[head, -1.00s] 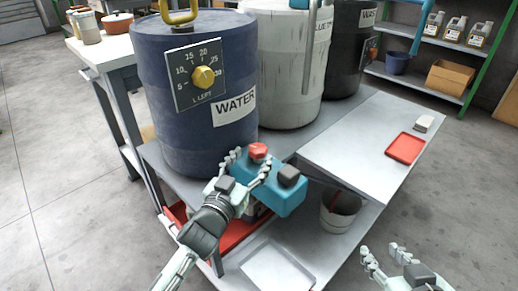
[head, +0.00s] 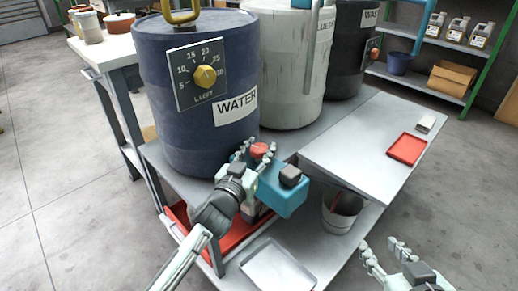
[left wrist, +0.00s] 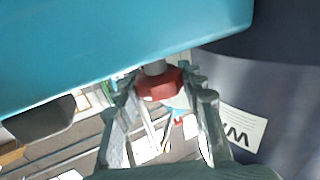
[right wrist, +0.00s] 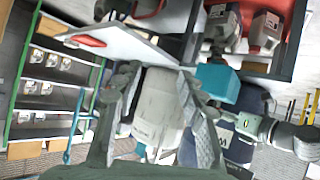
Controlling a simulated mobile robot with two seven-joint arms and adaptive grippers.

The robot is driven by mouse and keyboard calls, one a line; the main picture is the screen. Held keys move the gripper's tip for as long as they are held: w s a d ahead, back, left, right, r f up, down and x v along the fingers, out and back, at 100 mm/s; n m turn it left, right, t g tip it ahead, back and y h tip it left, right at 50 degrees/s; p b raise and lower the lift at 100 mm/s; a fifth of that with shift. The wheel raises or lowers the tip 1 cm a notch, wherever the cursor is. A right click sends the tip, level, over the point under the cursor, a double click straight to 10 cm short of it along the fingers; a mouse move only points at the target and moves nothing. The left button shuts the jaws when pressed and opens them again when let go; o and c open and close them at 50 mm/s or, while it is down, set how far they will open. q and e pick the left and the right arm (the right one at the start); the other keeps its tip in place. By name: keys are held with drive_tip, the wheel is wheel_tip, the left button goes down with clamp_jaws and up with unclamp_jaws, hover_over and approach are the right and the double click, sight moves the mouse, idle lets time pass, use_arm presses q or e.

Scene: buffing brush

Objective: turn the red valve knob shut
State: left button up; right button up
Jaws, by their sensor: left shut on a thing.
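The red valve knob (head: 259,150) sits on top of the teal pump box (head: 283,192), in front of the blue WATER drum (head: 200,110). My left gripper (head: 256,152) is at the knob, with its fingers on either side of it. In the left wrist view the red knob (left wrist: 158,84) lies between the two fingertips, and the gripper is shut on it. My right gripper (head: 386,257) is open and empty at the lower right, apart from the pump. The right wrist view shows its fingers (right wrist: 160,85) spread with nothing between them.
A white drum (head: 293,70) and a black drum (head: 347,50) stand behind on the bench. A red tray (head: 407,149) lies on the right bench top (head: 350,150). A bucket (head: 341,212) and a grey tray (head: 277,268) are on the lower shelf.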

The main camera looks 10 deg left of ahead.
use_arm(q)
drive_tip(key=shift+c, duration=0.7)
drive_tip(key=m+h+p, duration=0.1)
drive_tip(key=p, duration=0.1)
drive_tip(key=m+g+h+p, duration=0.1)
drive_tip(key=h, duration=0.1)
drive_tip(key=shift+r+p, duration=0.3)
drive_tip(key=shift+p, duration=0.1)
drive_tip(key=m+g+h+p, duration=0.1)
drive_tip(key=m+h, duration=0.1)
drive_tip(key=h, duration=0.1)
drive_tip(key=shift+d+f+g, duration=0.1)
drive_tip(key=shift+g, duration=0.2)
drive_tip(key=shift+f+m+h+p, duration=0.15)
drive_tip(key=shift+m+h+p, duration=0.15)
drive_tip(key=shift+m+h, duration=0.15)
use_arm(e)
drive_tip(key=s+d+f+m+g+h, duration=0.1)
drive_tip(key=s+d+f+g+h, duration=0.2)
drive_tip(key=s+d+f+g, duration=0.5)
drive_tip(key=s+d+f, duration=0.2)
drive_tip(key=d+f, duration=0.1)
drive_tip(key=f, duration=0.1)
drive_tip(key=shift+s+f+h, duration=0.2)
drive_tip(key=shift+s+h, duration=0.1)
drive_tip(key=shift+s, duration=0.1)
use_arm(q)
drive_tip(key=o, duration=1.2)
